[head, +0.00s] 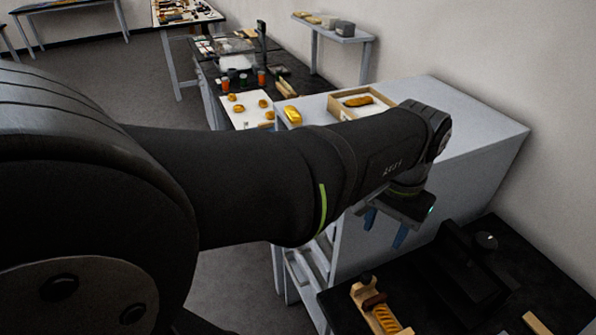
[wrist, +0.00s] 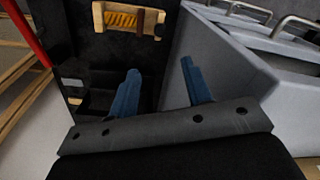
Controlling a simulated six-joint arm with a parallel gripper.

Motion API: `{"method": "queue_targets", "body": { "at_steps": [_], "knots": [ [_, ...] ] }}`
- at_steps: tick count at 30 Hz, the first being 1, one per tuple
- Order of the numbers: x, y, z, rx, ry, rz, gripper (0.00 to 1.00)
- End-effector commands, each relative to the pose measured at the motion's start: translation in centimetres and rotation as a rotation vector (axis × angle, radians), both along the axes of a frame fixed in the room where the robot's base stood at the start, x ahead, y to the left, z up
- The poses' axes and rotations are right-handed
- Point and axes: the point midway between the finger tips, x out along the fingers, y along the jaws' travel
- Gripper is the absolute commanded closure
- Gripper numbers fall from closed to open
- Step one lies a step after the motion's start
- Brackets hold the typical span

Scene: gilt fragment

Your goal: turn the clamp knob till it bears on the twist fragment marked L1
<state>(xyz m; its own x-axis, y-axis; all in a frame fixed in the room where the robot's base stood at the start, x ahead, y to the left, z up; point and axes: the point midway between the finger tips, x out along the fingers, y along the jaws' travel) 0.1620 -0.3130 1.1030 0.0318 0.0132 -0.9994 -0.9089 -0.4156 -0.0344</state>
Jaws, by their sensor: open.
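The wooden clamp (head: 358,291) lies on the dark bench at the bottom of the head view, with a dark knob (head: 366,276) at its upper end. The golden twist fragment (head: 386,320) lies in it; a brown piece sits between knob and fragment. In the wrist view the clamp (wrist: 98,14) and the ridged fragment (wrist: 120,20) show at the top. I cannot read a mark L1, nor tell whether the clamp touches the fragment. My gripper (head: 384,234) is open and empty, above and apart from the clamp; its blue fingers (wrist: 160,70) show in the wrist view.
A black device (head: 470,265) stands on the bench right of the clamp. A grey cabinet (head: 480,140) rises behind, with a fragment in a tray (head: 338,106) on top. In the wrist view the cabinet's drawers (wrist: 240,35) are close at right, and a red bar (wrist: 25,30) is at left.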

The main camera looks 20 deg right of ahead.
Motion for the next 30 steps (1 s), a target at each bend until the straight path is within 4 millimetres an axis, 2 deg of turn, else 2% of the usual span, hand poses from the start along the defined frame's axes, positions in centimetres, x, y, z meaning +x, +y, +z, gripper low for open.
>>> {"method": "queue_targets", "body": {
  "at_steps": [12,18,24,30],
  "knots": [
    [0.3,0.3,-9.2,0.007,0.003,0.003,0.55],
    [0.4,0.3,-13.0,0.006,0.003,0.004,0.55],
    [0.5,0.3,-15.0,0.004,0.002,0.004,0.55],
    [0.5,0.3,-15.5,0.002,0.001,0.004,0.55]
  ]
}}
